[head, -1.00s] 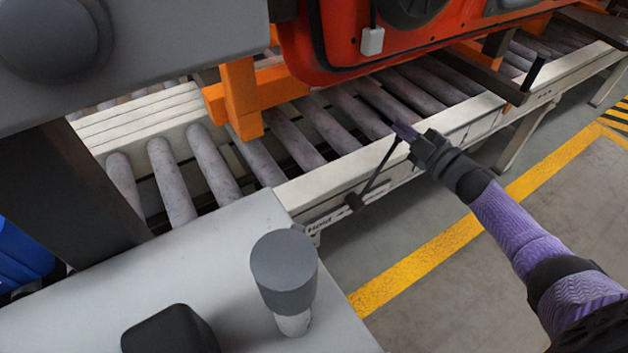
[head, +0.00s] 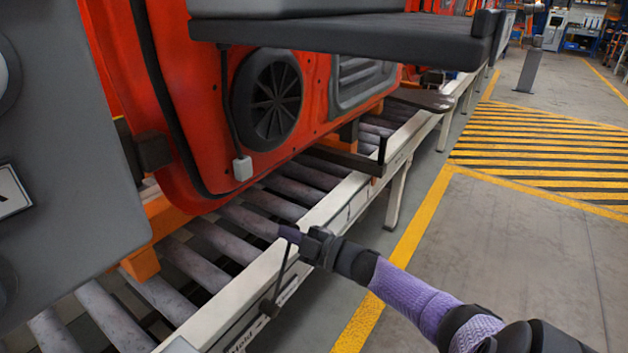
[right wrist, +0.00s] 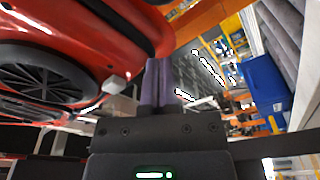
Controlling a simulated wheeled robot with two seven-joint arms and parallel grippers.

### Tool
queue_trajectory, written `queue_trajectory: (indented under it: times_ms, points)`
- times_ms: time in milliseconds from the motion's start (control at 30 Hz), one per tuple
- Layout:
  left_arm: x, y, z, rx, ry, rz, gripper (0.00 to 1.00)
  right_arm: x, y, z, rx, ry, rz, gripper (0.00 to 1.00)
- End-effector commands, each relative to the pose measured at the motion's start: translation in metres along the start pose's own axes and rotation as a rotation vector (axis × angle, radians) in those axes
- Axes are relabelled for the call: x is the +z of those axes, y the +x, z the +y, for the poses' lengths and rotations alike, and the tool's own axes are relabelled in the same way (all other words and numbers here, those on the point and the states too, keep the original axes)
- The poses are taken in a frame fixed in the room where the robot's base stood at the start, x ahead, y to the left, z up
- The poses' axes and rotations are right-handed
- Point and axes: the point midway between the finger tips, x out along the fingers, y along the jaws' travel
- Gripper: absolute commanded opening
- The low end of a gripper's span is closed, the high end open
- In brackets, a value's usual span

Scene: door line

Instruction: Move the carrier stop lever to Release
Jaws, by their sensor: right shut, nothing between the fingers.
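The carrier stop lever (head: 279,275) is a thin dark rod with a dark block at its lower end, on the side of the conveyor rail. It leans up and right. A label reading "Hold" (head: 240,341) is near its lower left; I cannot read a Release mark. My right gripper (head: 287,233) is at the lever's upper end, its fingers over the rail. Whether they touch the rod, I cannot tell. Its purple fingers (right wrist: 157,84) are together and empty in the right wrist view, where I cannot make out the lever. My left gripper is out of view.
A red car door (head: 210,130) hangs over the roller conveyor, on orange supports. The pale conveyor rail (head: 325,208) runs away to the upper right, with a dark upright post (head: 382,152) beyond my gripper. A grey panel (head: 60,150) fills the left.

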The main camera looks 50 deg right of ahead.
Motion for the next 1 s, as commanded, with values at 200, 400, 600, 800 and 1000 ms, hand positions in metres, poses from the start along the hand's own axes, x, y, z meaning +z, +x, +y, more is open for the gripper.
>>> queue_trajectory:
  times_ms: [200, 400, 600, 800, 1000]
  points:
    - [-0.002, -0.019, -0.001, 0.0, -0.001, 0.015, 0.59, -0.002, -0.05, 0.002, 0.0, 0.001, 0.0, 0.0]
    - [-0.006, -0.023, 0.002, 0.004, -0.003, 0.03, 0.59, -0.001, -0.073, -0.001, 0.0, 0.001, 0.003, 0.0]
    - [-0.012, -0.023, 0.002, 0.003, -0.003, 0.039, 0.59, -0.001, -0.076, -0.001, 0.002, 0.0, 0.005, 0.0]
    - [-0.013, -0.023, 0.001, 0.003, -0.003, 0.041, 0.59, -0.001, -0.076, -0.001, 0.001, 0.0, 0.005, 0.0]
    - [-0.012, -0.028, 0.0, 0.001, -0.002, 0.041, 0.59, 0.01, -0.085, -0.019, -0.018, 0.053, -0.079, 0.0]
